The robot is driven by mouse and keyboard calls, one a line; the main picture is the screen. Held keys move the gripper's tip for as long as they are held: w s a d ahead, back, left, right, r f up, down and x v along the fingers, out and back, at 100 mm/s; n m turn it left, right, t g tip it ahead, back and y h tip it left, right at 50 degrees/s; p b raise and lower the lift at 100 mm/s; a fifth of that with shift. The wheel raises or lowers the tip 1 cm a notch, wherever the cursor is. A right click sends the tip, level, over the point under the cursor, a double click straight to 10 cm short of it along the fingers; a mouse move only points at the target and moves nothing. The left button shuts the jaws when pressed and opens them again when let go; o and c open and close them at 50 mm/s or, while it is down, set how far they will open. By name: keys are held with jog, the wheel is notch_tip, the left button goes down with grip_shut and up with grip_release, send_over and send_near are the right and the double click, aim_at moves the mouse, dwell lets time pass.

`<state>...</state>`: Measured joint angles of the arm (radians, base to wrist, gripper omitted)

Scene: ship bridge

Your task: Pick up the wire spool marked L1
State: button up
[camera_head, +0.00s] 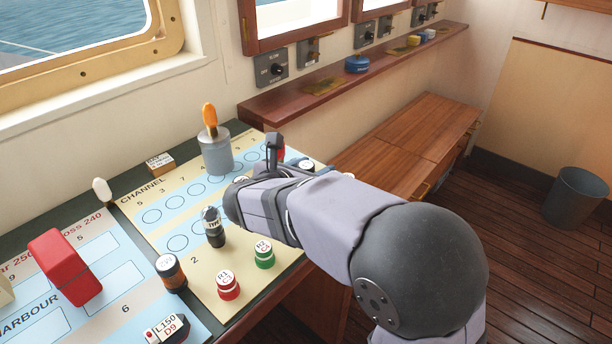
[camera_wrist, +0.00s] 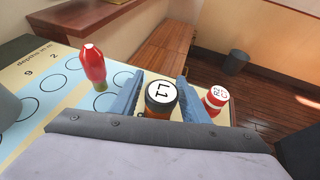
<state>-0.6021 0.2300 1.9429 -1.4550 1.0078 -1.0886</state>
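The wire spool marked L1 (camera_wrist: 160,96) has a white top with a black rim and an orange band lower down. In the wrist view it stands between the two fingers of my gripper (camera_wrist: 158,98), label facing the camera. The fingers are apart on either side of it; a small gap shows on the left, and contact on the right is unclear. In the head view my gripper (camera_head: 273,152) is low over the far right part of the chart, and I cannot make out the L1 spool behind it.
A red-and-white spool (camera_wrist: 215,98) stands just right of the right finger. A red bulb-shaped object (camera_wrist: 92,64) stands left of the fingers. In the head view, a grey cup (camera_head: 217,152), a dark-topped orange spool (camera_head: 171,274), red (camera_head: 228,287) and green (camera_head: 264,256) spools stand on the chart.

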jog(key=c, duration=0.8)
